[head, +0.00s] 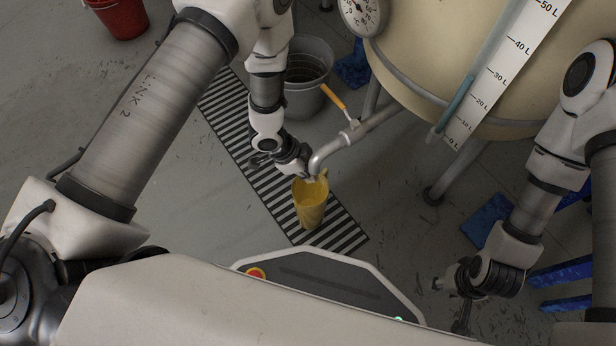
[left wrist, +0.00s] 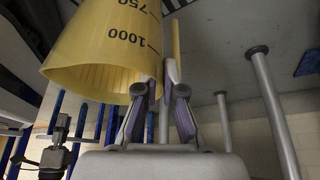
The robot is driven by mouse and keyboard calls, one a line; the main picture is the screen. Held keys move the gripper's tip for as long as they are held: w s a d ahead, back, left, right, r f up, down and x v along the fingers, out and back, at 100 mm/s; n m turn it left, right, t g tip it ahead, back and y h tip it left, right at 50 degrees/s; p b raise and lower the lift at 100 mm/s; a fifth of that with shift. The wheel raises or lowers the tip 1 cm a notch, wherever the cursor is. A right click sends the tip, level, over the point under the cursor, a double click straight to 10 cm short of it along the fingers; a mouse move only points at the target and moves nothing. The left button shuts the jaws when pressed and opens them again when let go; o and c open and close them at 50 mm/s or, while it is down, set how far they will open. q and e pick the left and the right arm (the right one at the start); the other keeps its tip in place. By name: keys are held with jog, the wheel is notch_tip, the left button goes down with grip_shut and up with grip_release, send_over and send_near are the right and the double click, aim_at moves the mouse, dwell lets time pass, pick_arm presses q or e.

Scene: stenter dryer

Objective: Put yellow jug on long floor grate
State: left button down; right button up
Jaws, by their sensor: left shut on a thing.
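The yellow jug (head: 311,206) shows in the head view below the spout, in front of the lower part of the long floor grate (head: 232,117). My left gripper (head: 308,176) is shut on the jug near its rim, at what looks like the handle. In the left wrist view the jug (left wrist: 105,45) fills the upper left, with 750 and 1000 marks, and the fingers (left wrist: 162,85) meet beside it. I cannot tell whether the jug's base touches the grate. My right gripper (head: 450,302) is at the lower right, empty, with its fingers apart.
A pipe spout (head: 335,145) with an orange-handled valve ends right beside the jug. A grey bucket (head: 306,95) stands by the grate. A large cream tank (head: 450,60) on legs fills the upper right. A red bucket (head: 121,17) is far left; the floor left of the grate is clear.

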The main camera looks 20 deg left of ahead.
pick_arm(q)
jog(key=shift+f+b, duration=0.5)
jog(key=shift+f, duration=0.4)
jog(key=shift+f, duration=0.15)
jog(key=c, duration=1.3)
grip_release()
